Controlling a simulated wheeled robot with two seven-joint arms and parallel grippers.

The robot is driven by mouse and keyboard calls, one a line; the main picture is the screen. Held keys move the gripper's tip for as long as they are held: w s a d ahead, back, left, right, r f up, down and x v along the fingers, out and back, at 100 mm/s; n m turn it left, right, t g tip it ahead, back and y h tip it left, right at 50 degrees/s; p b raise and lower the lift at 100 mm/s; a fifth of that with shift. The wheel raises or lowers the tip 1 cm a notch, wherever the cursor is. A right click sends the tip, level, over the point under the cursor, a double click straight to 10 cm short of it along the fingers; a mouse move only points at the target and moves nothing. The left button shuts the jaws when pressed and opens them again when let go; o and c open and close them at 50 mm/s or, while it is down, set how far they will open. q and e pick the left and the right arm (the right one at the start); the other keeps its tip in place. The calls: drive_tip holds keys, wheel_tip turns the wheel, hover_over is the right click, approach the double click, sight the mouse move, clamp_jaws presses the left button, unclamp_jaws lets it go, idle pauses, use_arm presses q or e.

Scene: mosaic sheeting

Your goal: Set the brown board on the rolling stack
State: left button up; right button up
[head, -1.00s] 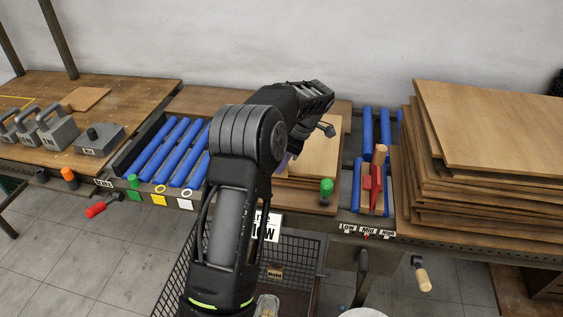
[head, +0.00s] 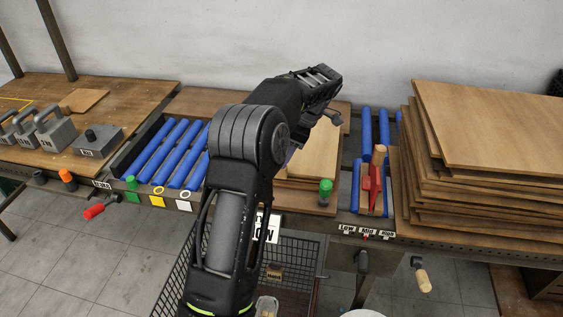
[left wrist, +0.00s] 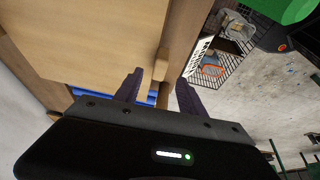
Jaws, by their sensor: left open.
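A pale wooden stack (head: 314,158) lies in the middle of the bench, partly hidden behind my left arm. A taller stack of brown boards (head: 490,122) stands at the right, its broad top board slightly askew. I cannot tell which board the task means. My left arm reaches over the middle stack; its fingers are mostly hidden in the head view. In the left wrist view my left gripper (left wrist: 158,84) has its fingers apart and nothing held between them. A pale board (left wrist: 90,40) fills the upper left there. My right gripper is not in view.
Blue rollers (head: 166,150) lie left of the arm, with more between the stacks. Grey weights (head: 98,139) sit on the left table. A wire basket (head: 298,258) is below.

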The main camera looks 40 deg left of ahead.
use_arm(q)
drive_tip(key=v, duration=0.3)
drive_tip(key=shift+r, duration=0.2)
drive_tip(key=shift+f, duration=0.1)
idle(0.7)
